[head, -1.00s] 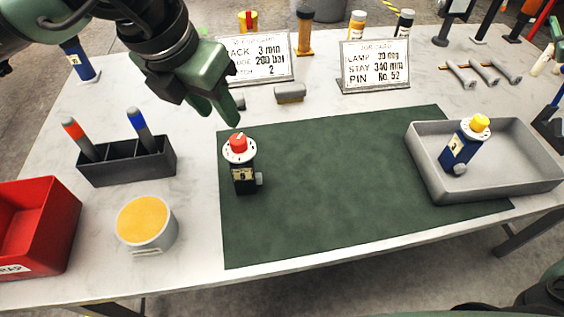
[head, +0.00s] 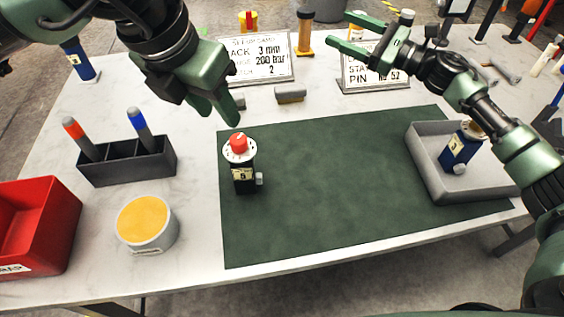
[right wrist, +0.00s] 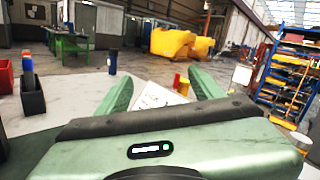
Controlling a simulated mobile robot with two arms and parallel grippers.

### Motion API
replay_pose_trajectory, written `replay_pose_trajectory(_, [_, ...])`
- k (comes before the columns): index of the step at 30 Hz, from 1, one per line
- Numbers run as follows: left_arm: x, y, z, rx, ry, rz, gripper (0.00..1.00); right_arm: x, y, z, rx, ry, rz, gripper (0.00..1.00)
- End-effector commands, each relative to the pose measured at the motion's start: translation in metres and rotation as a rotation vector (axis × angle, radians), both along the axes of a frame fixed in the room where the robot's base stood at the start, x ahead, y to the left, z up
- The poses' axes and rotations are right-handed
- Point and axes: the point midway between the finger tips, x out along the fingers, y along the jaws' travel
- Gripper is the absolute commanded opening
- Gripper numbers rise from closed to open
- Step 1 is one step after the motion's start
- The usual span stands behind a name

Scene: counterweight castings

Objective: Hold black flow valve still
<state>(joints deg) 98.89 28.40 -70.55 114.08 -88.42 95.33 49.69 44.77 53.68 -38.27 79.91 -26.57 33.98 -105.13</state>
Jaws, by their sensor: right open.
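The black flow valve (head: 242,177) stands upright on the green mat, near its left edge, in the head view. It has a white dial collar, a red knob on top and a small grey knob at its lower right side. My left gripper (head: 226,112) hangs above and behind the valve, pointing down and apart from it; its fingers overlap in view, so its opening is unclear. My right gripper (head: 348,32) is open and empty, high over the back of the table near the signs. Its spread fingers also show in the right wrist view (right wrist: 158,80).
A blue valve (head: 460,148) stands in the grey tray (head: 428,172), its top partly behind my right arm. A dark divided holder (head: 128,167), red bin (head: 50,245) and yellow-topped tub (head: 147,240) are at left. The green mat (head: 340,190) is clear right of the black valve.

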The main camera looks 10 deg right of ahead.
Motion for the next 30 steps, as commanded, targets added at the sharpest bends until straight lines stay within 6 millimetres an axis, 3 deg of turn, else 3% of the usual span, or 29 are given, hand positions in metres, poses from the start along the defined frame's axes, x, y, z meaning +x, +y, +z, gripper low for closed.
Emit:
replay_pose_trajectory(1, [0.0,0.0,0.0,0.0,0.0,0.0,0.36,-0.013,0.029,-0.001,0.018,0.007,0.078,0.67])
replay_pose_trajectory(6, [0.0,0.0,0.0,0.0,0.0,0.0,0.36,-0.068,0.114,-0.005,0.091,0.044,0.341,0.67])
replay_pose_trajectory(13, [0.0,0.0,0.0,0.0,0.0,0.0,0.36,-0.17,0.206,-0.001,0.228,0.117,0.718,0.67])
replay_pose_trajectory(15, [0.0,0.0,0.0,0.0,0.0,0.0,0.36,-0.172,0.199,-0.049,0.178,0.183,0.684,0.67])
replay_pose_trajectory(18, [0.0,0.0,0.0,0.0,0.0,0.0,0.36,-0.185,0.196,-0.097,0.126,0.247,0.674,0.67])
replay_pose_trajectory(21, [0.0,0.0,0.0,0.0,0.0,0.0,0.36,-0.197,0.192,-0.132,0.087,0.296,0.67,0.67])
replay_pose_trajectory(25, [0.0,0.0,0.0,0.0,0.0,0.0,0.36,-0.209,0.189,-0.159,0.054,0.334,0.668,0.67])
replay_pose_trajectory(30, [0.0,0.0,0.0,0.0,0.0,0.0,0.36,-0.213,0.194,-0.17,0.042,0.348,0.668,0.67])
